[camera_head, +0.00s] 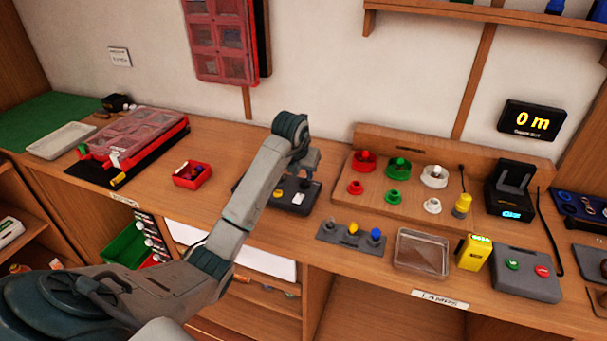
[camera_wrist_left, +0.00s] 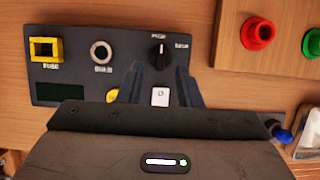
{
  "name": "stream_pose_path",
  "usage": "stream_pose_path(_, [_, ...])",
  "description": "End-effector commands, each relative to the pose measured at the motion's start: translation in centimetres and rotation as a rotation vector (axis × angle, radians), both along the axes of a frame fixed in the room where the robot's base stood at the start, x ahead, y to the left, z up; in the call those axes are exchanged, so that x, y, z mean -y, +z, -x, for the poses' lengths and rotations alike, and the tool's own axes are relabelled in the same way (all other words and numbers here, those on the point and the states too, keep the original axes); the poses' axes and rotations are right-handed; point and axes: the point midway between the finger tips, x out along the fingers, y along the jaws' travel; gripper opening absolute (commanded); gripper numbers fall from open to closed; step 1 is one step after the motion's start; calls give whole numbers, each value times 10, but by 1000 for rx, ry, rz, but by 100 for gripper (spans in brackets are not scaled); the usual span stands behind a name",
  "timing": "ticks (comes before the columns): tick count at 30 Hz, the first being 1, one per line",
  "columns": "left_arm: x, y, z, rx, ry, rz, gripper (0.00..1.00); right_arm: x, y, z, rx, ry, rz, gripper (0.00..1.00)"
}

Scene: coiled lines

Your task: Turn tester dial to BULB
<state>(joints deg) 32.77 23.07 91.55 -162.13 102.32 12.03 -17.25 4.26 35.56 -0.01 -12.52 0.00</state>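The tester (camera_wrist_left: 75,70) is a dark panel on the bench. It has a yellow square socket (camera_wrist_left: 46,50) marked FUSE, a round metal socket (camera_wrist_left: 101,53), a dark display, a yellow button and a white switch. Its black dial (camera_wrist_left: 161,51) sits at the upper right of the panel, with small blurred labels above and to the right. The dial's pale mark seems to point up. My left gripper (camera_wrist_left: 159,77) is open and empty, its fingers apart just below the dial in the wrist view. In the head view it hangs over the tester (camera_head: 291,198), hiding part of it.
Right of the tester stands a wooden rack with red (camera_head: 363,161), green and white fittings. A grey block (camera_head: 351,236) with coloured knobs and a clear tray (camera_head: 421,253) lie in front. A small red bin (camera_head: 193,175) is to the left. Bare bench lies between.

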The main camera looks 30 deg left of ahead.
Motion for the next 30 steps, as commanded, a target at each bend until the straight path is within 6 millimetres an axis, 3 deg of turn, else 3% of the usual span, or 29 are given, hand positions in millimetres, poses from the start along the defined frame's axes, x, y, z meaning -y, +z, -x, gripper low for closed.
stream_pose_path(7, [-2, -27, -11, -1, 0, 1, 32, 5, 9, 0, -1, 1, 5, 24])
stream_pose_path(17, [-3, -32, -12, 0, -1, 1, 32, 8, 9, 0, -2, 2, 8, 24])
stream_pose_path(22, [-3, -31, -12, 1, -1, 0, 2, 8, 9, 0, -2, 2, 8, 24])
stream_pose_path(30, [-3, -31, -12, 1, -8, 1, 0, 6, 8, 0, -2, 2, 6, 24])
